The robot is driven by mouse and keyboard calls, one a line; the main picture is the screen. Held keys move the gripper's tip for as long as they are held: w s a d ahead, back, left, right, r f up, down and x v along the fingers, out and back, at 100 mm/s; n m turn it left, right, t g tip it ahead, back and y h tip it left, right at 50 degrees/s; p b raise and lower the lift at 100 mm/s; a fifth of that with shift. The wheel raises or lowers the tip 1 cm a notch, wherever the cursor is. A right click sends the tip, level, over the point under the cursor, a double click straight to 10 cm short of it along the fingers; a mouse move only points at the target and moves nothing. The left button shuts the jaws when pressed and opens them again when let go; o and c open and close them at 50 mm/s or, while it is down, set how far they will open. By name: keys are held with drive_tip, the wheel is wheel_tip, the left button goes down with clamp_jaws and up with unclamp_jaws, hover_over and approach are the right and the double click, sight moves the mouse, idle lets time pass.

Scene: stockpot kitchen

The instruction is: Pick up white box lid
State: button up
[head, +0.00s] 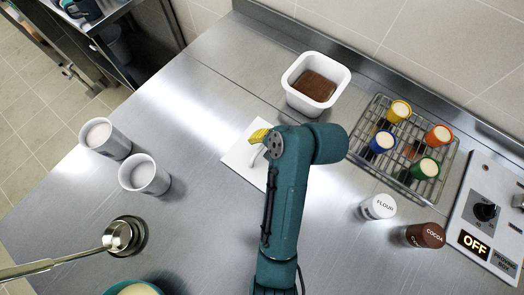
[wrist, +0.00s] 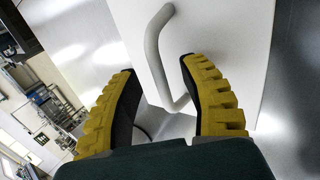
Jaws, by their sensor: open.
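The white box lid (head: 240,157) is a flat white square lying on the steel counter, partly hidden by my arm in the head view. In the wrist view the lid (wrist: 225,60) shows with a grey bar handle (wrist: 153,50) standing up from it. My gripper (wrist: 158,65) has yellow ribbed fingers and is open. The handle stands in the gap between the two fingers, with clear space on both sides. In the head view my gripper (head: 258,137) is over the lid. An open white box (head: 291,97) with brown powder inside stands behind the lid.
A wire rack (head: 385,178) with several coloured cups stands at the right, near a flour shaker (head: 378,207), a cocoa shaker (head: 426,235) and a control panel (head: 485,213) reading OFF. Two white-filled cups (head: 145,176) (head: 104,137) and a ladle (head: 118,236) are at the left.

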drive_tip(key=shift+a+f, duration=0.15)
drive_tip(key=shift+f, duration=0.15)
clamp_jaws()
drive_tip(key=shift+r, duration=0.1)
